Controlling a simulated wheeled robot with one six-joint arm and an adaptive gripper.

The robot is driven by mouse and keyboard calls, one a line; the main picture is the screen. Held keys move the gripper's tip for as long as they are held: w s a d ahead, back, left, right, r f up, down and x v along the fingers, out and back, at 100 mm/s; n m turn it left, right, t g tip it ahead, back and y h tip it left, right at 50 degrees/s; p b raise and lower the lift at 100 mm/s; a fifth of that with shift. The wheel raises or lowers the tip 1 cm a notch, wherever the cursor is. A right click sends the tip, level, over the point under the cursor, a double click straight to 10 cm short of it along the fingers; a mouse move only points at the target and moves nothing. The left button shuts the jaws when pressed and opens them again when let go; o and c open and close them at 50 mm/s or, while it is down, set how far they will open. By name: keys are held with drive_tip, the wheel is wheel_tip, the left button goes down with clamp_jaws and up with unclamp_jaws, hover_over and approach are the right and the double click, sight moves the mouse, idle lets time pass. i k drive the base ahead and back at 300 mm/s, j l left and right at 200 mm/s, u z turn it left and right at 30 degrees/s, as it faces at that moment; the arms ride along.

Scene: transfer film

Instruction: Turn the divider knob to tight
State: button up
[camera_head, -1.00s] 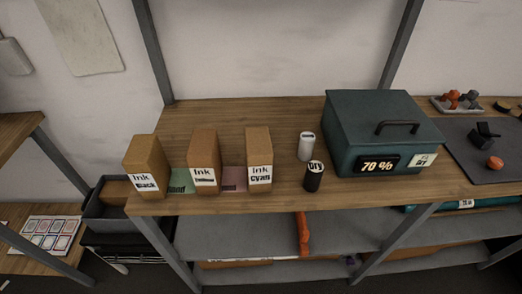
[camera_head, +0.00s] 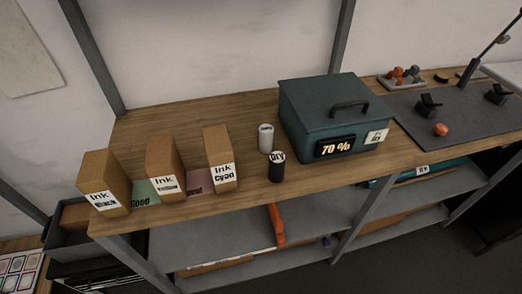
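No divider knob can be made out for certain in the head view. A teal lidded box (camera_head: 318,112) with a black handle stands on the wooden bench (camera_head: 185,112); its front display (camera_head: 335,147) reads 70 %. Small black and orange-red parts (camera_head: 406,75) sit on a pale tray at the back right, too small to tell apart. Black clamp-like pieces (camera_head: 428,106) and an orange ball-like piece (camera_head: 440,130) are on the dark grey mat (camera_head: 408,113). My gripper is not in view.
Three cardboard ink boxes (camera_head: 166,168) stand at the bench's left front. A white canister (camera_head: 266,139) and a black canister marked Dry (camera_head: 277,170) stand left of the teal box. Shelves (camera_head: 330,215) lie below. A thin dark post (camera_head: 487,55) rises at the far right.

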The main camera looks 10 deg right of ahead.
sight(325, 243)
drive_tip(key=l, duration=0.9)
drive_tip(key=k+l, duration=0.55)
drive_tip(key=k, duration=0.3)
drive_tip(key=u, duration=0.75)
drive_tip(key=i+l+u, duration=0.15)
drive_tip(key=l+u, duration=1.3)
drive_tip(key=l, duration=0.6)
drive_tip(key=k+l, duration=0.15)
drive_tip(key=l, duration=0.6)
drive_tip(key=i+u, duration=0.05)
